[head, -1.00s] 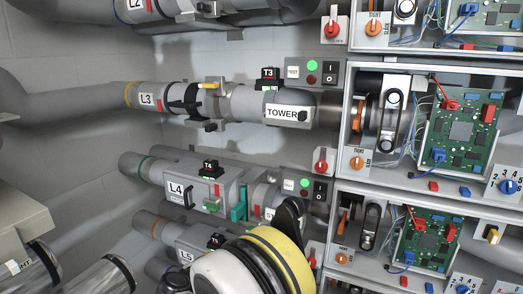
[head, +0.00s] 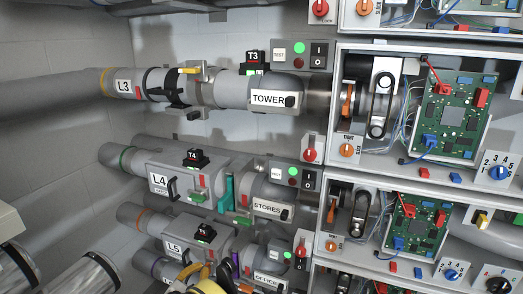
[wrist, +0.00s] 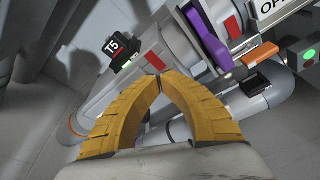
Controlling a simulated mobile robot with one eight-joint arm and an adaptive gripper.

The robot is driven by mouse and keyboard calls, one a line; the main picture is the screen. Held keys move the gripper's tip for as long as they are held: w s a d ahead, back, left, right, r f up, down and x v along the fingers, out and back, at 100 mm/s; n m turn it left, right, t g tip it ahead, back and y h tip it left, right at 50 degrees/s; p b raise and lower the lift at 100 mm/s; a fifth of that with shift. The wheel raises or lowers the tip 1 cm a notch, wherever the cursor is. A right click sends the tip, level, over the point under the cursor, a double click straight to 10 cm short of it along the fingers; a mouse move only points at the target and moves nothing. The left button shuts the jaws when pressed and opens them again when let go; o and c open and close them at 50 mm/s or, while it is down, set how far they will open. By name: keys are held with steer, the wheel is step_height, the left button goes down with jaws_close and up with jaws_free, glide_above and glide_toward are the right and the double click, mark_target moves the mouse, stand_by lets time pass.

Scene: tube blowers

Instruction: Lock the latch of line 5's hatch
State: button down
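Line 5's grey housing (head: 178,249), labelled L5, is low in the head view, with a black T5 box (head: 205,233) on top. The T5 box (wrist: 118,47) also shows at upper left in the wrist view. My gripper (head: 196,268) is at the housing's lower front. In the wrist view my yellow gripper fingers (wrist: 161,76) arch together with their tips close or touching, just below a red patch (wrist: 153,60) on the housing. I see nothing held between them. The fingers partly cover the housing front, and I cannot make out the hatch latch.
A purple gate piece (wrist: 205,38) stands right of the fingers, with an orange piece (wrist: 260,53) and dark box (wrist: 258,80) beyond. Line 4's housing (head: 180,170) is above. Control cabinets (head: 425,165) fill the right. Pipes crowd the left.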

mark_target(212, 272)
steer(key=shift+w+d, duration=0.2)
steer(key=shift+w, duration=0.3)
steer(key=shift+w+d, duration=0.2)
steer(key=shift+w, duration=0.3)
steer(key=shift+s+d+f, duration=0.15)
steer(key=shift+d, duration=0.2)
steer(key=shift+s+d+f, duration=0.2)
steer(key=shift+d, duration=0.2)
steer(key=shift+s+d+f, duration=0.25)
steer(key=shift+d+f, duration=0.25)
steer(key=shift+d, duration=0.1)
steer(key=shift+f, duration=0.1)
steer(key=shift+d, duration=0.1)
stand_by(0.4)
